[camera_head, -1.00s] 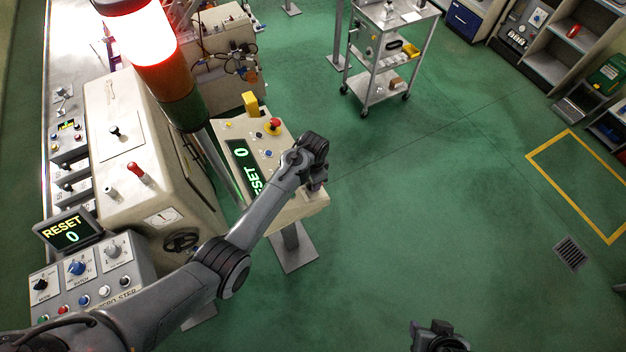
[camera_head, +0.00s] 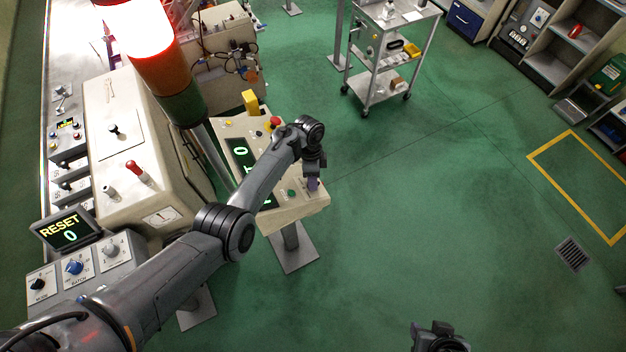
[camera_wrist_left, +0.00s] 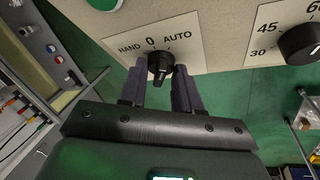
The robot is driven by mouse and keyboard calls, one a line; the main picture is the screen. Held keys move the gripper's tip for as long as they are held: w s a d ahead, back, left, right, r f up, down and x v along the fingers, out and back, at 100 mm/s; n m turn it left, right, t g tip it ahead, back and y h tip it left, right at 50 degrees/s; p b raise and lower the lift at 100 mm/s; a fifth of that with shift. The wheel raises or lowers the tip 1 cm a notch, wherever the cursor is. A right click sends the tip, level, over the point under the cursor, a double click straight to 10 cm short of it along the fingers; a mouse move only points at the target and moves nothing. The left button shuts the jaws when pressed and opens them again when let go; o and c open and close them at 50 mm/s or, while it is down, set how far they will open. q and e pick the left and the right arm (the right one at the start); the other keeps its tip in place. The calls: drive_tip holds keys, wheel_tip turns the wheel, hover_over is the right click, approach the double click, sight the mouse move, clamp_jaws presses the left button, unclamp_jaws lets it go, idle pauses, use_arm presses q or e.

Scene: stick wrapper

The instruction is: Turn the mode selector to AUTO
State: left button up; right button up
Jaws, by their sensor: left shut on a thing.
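The mode selector (camera_wrist_left: 160,68) is a black knob on a pale plate marked HAND, 0 and AUTO in the left wrist view. My left gripper (camera_wrist_left: 159,76) is shut on this knob, with one finger on each side. I cannot clearly tell which mark its pointer faces. In the head view my left gripper (camera_head: 313,184) is at the near right end of the cream console (camera_head: 296,212), and the knob is hidden there. A dark part of my right gripper (camera_head: 438,336) shows at the bottom edge; its fingers are unclear.
A numbered black dial (camera_wrist_left: 300,42) sits right of the selector. The console carries a red mushroom button (camera_head: 275,122) and a green button (camera_head: 292,192). A stack light (camera_head: 160,62) rises at the console's left. A grey control box (camera_head: 75,270) stands lower left. Green floor on the right is open.

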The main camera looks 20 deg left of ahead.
use_arm(q)
drive_tip(key=shift+w+m+g+b, duration=0.1)
drive_tip(key=shift+m+g+b, duration=0.5)
drive_tip(key=shift+m+b, duration=0.6)
drive_tip(key=o, duration=1)
drive_tip(key=v, duration=1)
drive_tip(key=shift+w+a+r, duration=0.1)
drive_tip(key=shift+a+r, duration=0.15)
drive_tip(key=shift+r, duration=0.1)
